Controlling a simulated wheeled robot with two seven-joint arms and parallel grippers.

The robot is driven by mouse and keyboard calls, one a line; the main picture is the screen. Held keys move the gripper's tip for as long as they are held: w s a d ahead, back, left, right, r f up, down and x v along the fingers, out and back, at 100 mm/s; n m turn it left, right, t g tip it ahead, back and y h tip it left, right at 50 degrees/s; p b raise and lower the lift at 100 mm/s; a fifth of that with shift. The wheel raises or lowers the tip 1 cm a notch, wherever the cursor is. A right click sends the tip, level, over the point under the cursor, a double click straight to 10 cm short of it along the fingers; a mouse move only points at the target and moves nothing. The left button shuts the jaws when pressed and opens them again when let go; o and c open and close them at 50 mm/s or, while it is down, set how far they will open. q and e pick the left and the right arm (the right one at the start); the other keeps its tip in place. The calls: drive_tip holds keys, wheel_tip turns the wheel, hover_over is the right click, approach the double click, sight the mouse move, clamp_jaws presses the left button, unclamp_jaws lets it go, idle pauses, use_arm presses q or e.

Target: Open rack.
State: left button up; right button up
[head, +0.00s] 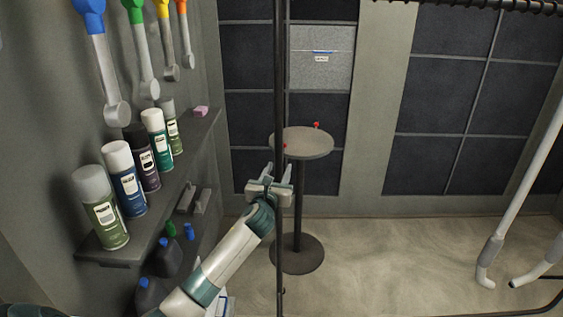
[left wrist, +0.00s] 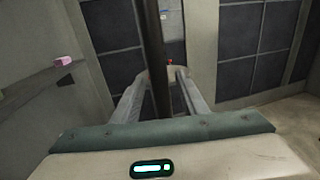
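A thin dark upright pole (head: 280,80), which looks like part of the rack, runs from the top to the bottom of the head view. A dark rail (head: 480,5) at the top right and a dark bar at the lower right may belong to the same rack. My left gripper (head: 278,170) is at the pole at mid height. In the left wrist view, the pole (left wrist: 151,45) passes between my two open fingers (left wrist: 160,88), with gaps beside it. Whether it touches a finger is unclear. My right gripper is not in view.
A round table (head: 310,145) with small red items stands behind the pole. A wall shelf (head: 150,215) with several spray cans is at the left, below hanging tools. White tubes (head: 525,180) with grey cuffs are at the right. Floor (head: 385,260) between is clear.

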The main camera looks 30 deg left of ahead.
use_arm(q)
drive_tip(key=shift+x, duration=2.35)
drive_tip(key=shift+c, duration=0.5)
clamp_jaws()
